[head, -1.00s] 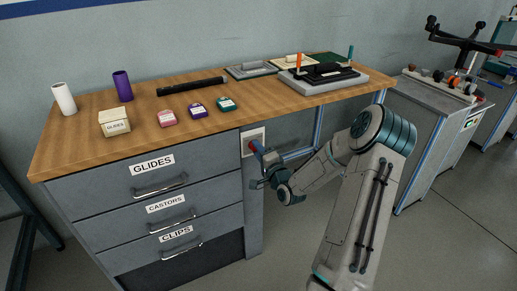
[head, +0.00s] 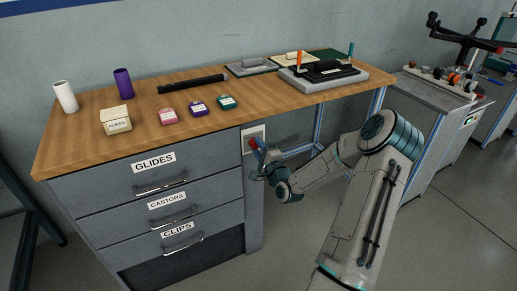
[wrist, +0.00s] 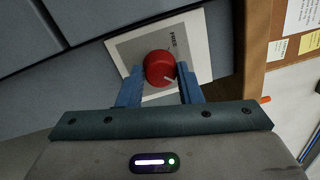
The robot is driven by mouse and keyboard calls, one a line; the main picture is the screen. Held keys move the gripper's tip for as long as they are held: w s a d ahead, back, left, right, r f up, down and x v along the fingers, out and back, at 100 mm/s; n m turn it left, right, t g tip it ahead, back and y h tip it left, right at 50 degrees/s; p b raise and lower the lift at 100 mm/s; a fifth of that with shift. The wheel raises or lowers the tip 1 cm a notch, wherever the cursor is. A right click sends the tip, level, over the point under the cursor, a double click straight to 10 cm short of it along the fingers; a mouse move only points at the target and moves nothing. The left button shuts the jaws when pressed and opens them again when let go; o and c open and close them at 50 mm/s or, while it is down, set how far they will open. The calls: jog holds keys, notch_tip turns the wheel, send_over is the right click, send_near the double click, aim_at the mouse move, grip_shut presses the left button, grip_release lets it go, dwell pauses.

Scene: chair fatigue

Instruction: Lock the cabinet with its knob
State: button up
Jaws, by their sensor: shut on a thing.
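The cabinet (head: 100,196) is grey, with drawers labelled GLIDES, CASTORS and CLIPS, all flush with the front. Its red knob (wrist: 160,66) sits on a pale plate (wrist: 124,48) at the cabinet's right front, and a white mark on the knob points to the lower right in the wrist view. In the head view the knob is mostly hidden by my gripper (head: 256,147). My gripper (wrist: 161,78) is shut on the knob, with one blue finger on each side of it.
The wooden worktop (head: 200,133) above holds small boxes, a purple cylinder (head: 123,83), a white cylinder (head: 66,97) and a black bar (head: 191,84). A grey fixture (head: 320,78) stands at its right. Floor right of the cabinet is open.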

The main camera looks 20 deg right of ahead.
jog(key=o, duration=1)
jog(key=shift+d, duration=0.1)
jog(key=shift+s, duration=0.1)
jog(key=s, duration=0.9)
jog(key=s+f, duration=0.1)
jog(key=s, duration=0.3)
jog(key=shift+s+d+f, duration=0.1)
jog(key=shift+s+d, duration=0.1)
jog(key=shift+s, duration=0.15)
